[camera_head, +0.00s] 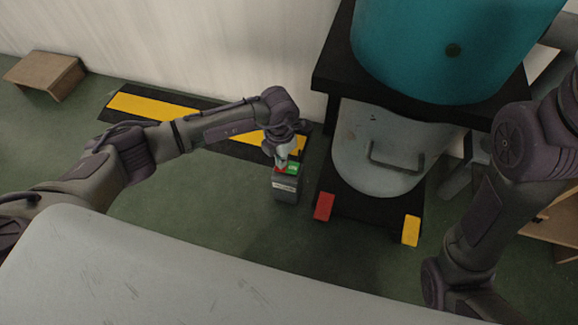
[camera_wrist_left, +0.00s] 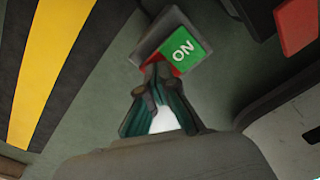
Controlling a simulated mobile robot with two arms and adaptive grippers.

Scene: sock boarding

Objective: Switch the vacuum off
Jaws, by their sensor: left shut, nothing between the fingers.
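A grey switch box (camera_head: 286,190) stands on the green floor beside the black stand. Its top has a green button (camera_head: 293,168) and a red part beside it. In the left wrist view the green button (camera_wrist_left: 184,48) reads "ON", and the red part (camera_wrist_left: 150,62) is mostly hidden behind my fingers. My left gripper (camera_head: 281,163) is shut and empty, its fingertips at the red side of the box top; it also shows in the left wrist view (camera_wrist_left: 156,76). I cannot tell whether they touch or press it. My right gripper is out of view.
A teal drum (camera_head: 440,45) sits on a black stand (camera_head: 330,75) above a grey bin (camera_head: 375,150) with a handle. Red (camera_head: 323,206) and yellow (camera_head: 411,230) blocks mark the stand's feet. A yellow-black floor strip (camera_head: 150,107) runs along the wall.

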